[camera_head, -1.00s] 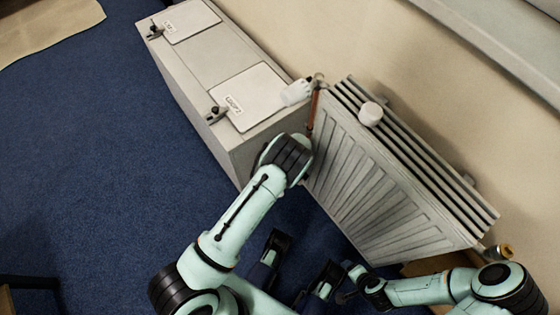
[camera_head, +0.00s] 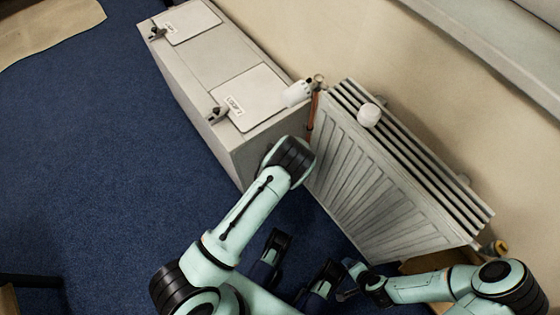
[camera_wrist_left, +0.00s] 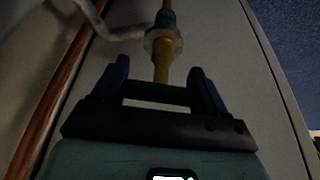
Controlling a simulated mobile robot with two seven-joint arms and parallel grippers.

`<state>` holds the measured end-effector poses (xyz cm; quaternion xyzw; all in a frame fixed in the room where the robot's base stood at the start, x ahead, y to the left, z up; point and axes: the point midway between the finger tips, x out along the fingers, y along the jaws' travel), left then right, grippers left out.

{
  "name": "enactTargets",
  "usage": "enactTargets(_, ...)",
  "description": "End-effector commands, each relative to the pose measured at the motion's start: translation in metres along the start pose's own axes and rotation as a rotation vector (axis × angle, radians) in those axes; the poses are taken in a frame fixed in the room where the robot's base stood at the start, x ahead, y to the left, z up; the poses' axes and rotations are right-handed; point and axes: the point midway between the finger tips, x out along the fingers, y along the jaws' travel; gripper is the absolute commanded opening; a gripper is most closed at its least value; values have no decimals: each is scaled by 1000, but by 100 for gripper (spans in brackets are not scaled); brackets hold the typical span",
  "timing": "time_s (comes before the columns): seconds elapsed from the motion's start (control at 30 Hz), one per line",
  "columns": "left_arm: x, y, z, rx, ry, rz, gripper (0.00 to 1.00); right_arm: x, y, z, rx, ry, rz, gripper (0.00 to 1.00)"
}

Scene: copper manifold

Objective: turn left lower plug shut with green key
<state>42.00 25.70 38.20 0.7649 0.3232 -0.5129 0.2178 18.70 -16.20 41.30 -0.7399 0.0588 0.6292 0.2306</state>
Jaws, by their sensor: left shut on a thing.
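In the left wrist view my left gripper (camera_wrist_left: 158,70) is shut on the green key, a dark green crossbar (camera_wrist_left: 155,91) held between its blue fingers. A yellow shaft (camera_wrist_left: 163,65) runs from the crossbar to a round fitting (camera_wrist_left: 162,40) on a pipe. The shaft meets the fitting; how far it is seated I cannot tell. The plug itself is hidden there. In the head view my left wrist hides this gripper and the key, beside the radiator's left end.
The ribbed radiator (camera_head: 365,185) stands along the wall, with a copper pipe (camera_head: 313,115) at its left end and a brass valve (camera_head: 498,247) at its right. A grey cabinet (camera_head: 215,75) is to the left. Blue carpet (camera_head: 90,160) is open.

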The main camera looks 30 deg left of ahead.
Motion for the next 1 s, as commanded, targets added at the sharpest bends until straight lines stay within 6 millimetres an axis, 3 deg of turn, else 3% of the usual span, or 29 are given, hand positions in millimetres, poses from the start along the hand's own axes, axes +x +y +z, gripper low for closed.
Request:
enactTargets(0.33,1,-1,1,48,-1,18,46,-2,0,0,0,1,0,74)
enactTargets(0.53,1,-1,1,208,-2,84,46,-7,-2,-1,-1,2,-1,74)
enactTargets(0.87,2,-1,2,249,-4,99,46,-8,-2,-1,-1,2,-1,74)
enactTargets(1.0,2,-2,2,368,-5,150,46,-10,-3,-1,-1,3,-2,74)
